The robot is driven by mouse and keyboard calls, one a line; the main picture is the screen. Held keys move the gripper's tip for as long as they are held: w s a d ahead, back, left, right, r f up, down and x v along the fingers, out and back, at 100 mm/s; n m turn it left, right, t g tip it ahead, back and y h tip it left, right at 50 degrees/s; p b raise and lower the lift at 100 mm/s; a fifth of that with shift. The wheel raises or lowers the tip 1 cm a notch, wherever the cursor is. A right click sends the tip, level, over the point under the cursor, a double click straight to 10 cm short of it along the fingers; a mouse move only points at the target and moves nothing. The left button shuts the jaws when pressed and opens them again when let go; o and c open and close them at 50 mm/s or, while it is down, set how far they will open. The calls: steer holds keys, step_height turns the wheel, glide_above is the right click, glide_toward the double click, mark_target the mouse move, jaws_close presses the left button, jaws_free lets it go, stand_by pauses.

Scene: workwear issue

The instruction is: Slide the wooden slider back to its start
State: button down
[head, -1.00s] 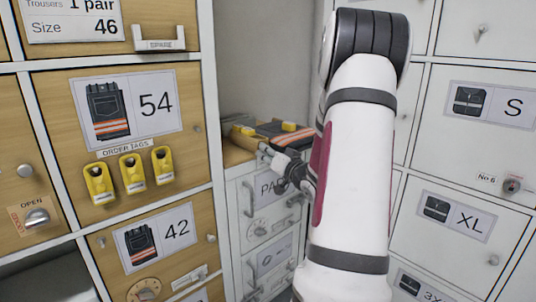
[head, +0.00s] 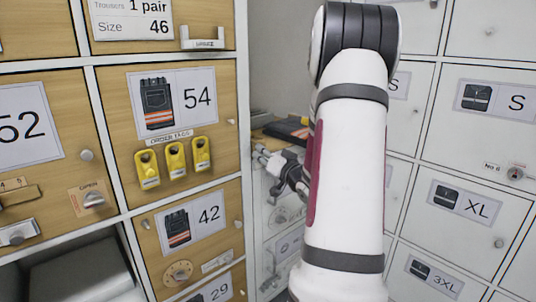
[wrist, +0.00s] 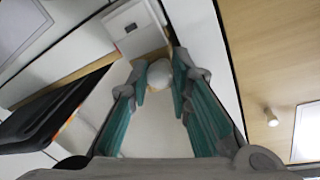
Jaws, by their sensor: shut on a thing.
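A brown wooden bar (head: 20,196) under a small number strip sits on the wooden locker front at the left edge of the head view; it looks like the slider and is partly cut off. My gripper (head: 262,153) is well to its right, in the gap by the white lockers, partly hidden by my arm. In the wrist view my gripper (wrist: 160,80) has its teal-padded fingers shut on a pale round thing (wrist: 160,73). I cannot tell what that thing is. The slider is not recognisable in the wrist view.
Dark folded workwear (head: 288,130) lies on a ledge behind my gripper. White lockers (head: 478,160) stand right. An open compartment (head: 75,275) shows at lower left.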

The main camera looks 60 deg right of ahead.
steer(key=shift+w+a, duration=0.1)
steer(key=shift+a, duration=0.15)
steer(key=c, duration=1.7)
jaws_free()
steer(key=shift+a, duration=0.1)
steer(key=v, duration=1.2)
